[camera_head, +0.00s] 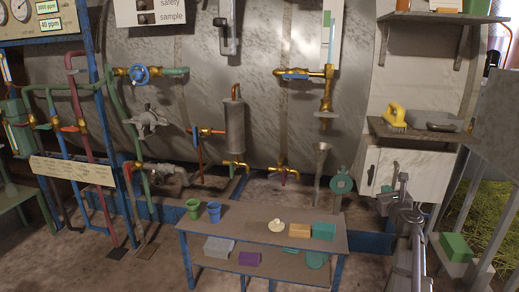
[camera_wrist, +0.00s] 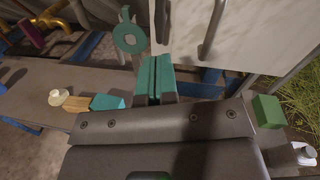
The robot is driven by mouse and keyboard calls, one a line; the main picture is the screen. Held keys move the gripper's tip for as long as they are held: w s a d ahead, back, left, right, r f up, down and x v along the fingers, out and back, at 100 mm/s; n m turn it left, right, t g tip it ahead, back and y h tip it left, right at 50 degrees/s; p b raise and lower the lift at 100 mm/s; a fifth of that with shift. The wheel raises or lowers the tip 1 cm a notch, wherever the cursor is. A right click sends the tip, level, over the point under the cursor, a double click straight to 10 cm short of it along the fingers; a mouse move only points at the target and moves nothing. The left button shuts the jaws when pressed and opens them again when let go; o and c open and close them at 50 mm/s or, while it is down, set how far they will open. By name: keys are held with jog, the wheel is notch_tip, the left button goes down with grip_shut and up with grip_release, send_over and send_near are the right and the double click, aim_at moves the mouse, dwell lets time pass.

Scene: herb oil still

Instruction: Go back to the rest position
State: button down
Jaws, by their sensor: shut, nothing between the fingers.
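My gripper (camera_wrist: 155,62) shows in the wrist view with its two teal fingers together and nothing between them. It is in the air, with the small bench (camera_wrist: 30,98) to its left and the white cabinet (camera_wrist: 232,40) beyond it. In the head view my grey arm stands at the right, in front of the white cabinet (camera_head: 428,172) and to the right of the bench (camera_head: 262,236). The fingertips are hard to make out there.
On the bench are a green cup (camera_head: 193,208), a blue cup (camera_head: 214,211), a cream piece (camera_head: 276,225), an orange block (camera_head: 299,230) and a teal block (camera_head: 324,231). A green block (camera_head: 456,247) sits right of my arm. Pipes and valves fill the left.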

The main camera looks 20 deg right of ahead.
jog(key=s+a+f+n+g+y, duration=0.2)
jog(key=a+f+n+g+y, duration=0.3)
jog(key=a+n, duration=0.75)
jog(key=s+a+f+n+g+y, duration=0.2)
jog(key=a+f+n+g+y, duration=0.2)
jog(key=a+f+n, duration=0.55)
jog(key=s+a+f+n+g+h, duration=0.15)
jog(key=s+a+n+g, duration=0.3)
jog(key=a+n, duration=0.55)
jog(key=s+a+f+n+g+h, duration=0.1)
jog(key=s+a+n+g+h, duration=0.15)
jog(key=s+a+n, duration=0.75)
jog(key=w+a+r+m+p, duration=0.1)
jog(key=w+r+m+p, duration=0.1)
jog(key=r+p, duration=1.7)
jog(key=w+a+r+m+y+p, duration=0.1)
jog(key=w+a+r+m+p, duration=0.1)
jog(key=r+p, duration=1.7)
jog(key=shift+w+g, duration=0.15)
jog(key=shift+g, duration=0.25)
jog(key=c, duration=1.9)
grip_release()
